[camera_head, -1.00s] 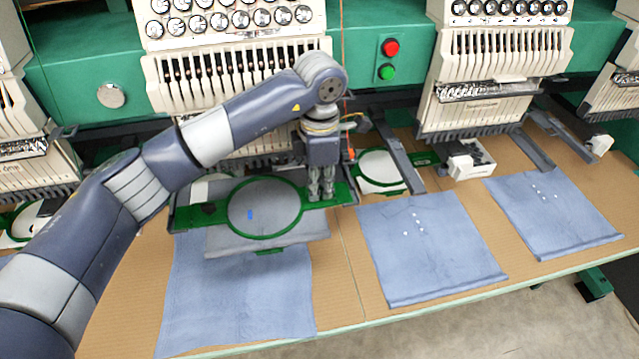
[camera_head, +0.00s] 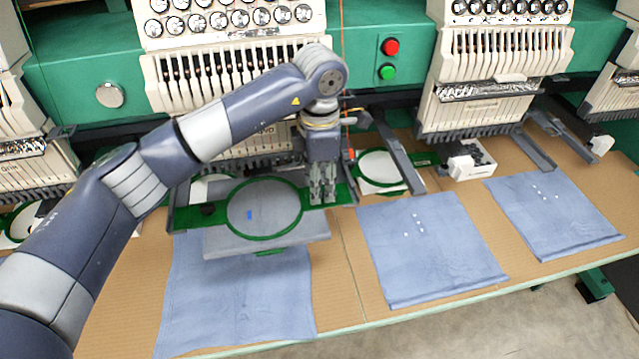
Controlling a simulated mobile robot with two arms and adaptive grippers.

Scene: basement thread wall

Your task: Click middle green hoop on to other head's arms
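The middle green hoop (camera_head: 262,237) holds grey-blue cloth (camera_head: 265,212) with a small blue mark. It sits in front of the left-centre embroidery head (camera_head: 238,85), above a blue cloth on the table. Its green side brackets reach toward dark arms on both sides; I cannot tell whether they are clicked in. My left gripper (camera_head: 323,198) points down at the hoop's right bracket (camera_head: 343,193). Its fingers look close together at the bracket, but whether they grip it is unclear. My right gripper is not in view.
Another green hoop (camera_head: 384,172) lies behind, to the right. Dark machine arms (camera_head: 400,160) stick out near it. Folded blue cloths (camera_head: 430,250) lie on the brown table, and a white box (camera_head: 470,160) stands under the right head. Red and green buttons (camera_head: 389,60) are on the machine.

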